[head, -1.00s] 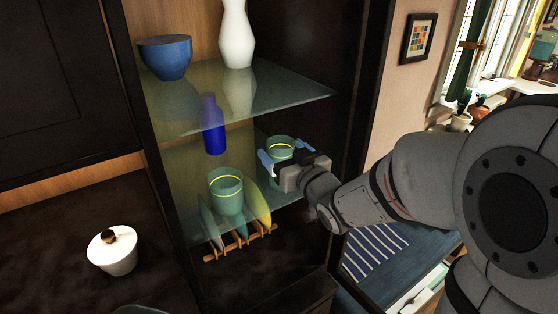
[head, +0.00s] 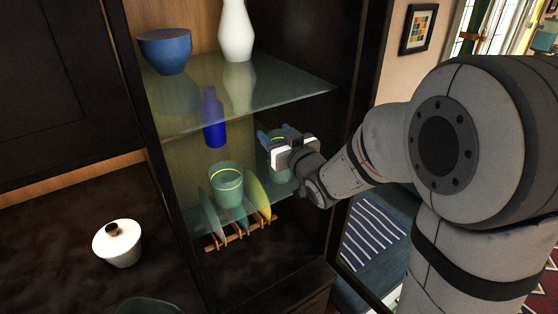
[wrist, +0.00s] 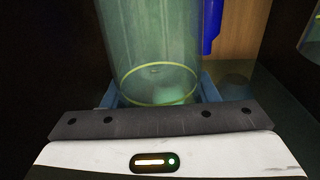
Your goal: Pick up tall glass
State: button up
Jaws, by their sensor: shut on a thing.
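The tall glass is a clear greenish tumbler with a yellow ring, at the right of the cabinet's middle shelf area in the head view. It fills the upper middle of the wrist view (wrist: 150,50), where its top runs out of frame. My gripper (head: 275,137) is shut on this glass, with a blue finger on either side of it. The glass stands upright. My gripper body hides part of it in the head view, and I cannot tell whether its base touches the shelf.
A similar ringed glass (head: 227,188) stands to the left, by plates in a wooden rack (head: 240,236). A blue bottle (head: 212,120) stands behind. The upper glass shelf (head: 270,95) is overhead, carrying a blue bowl (head: 165,52) and white vase (head: 236,32). The dark cabinet side (head: 350,110) is close on the right.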

jog(key=c, duration=0.8)
jog(key=shift+r, duration=0.15)
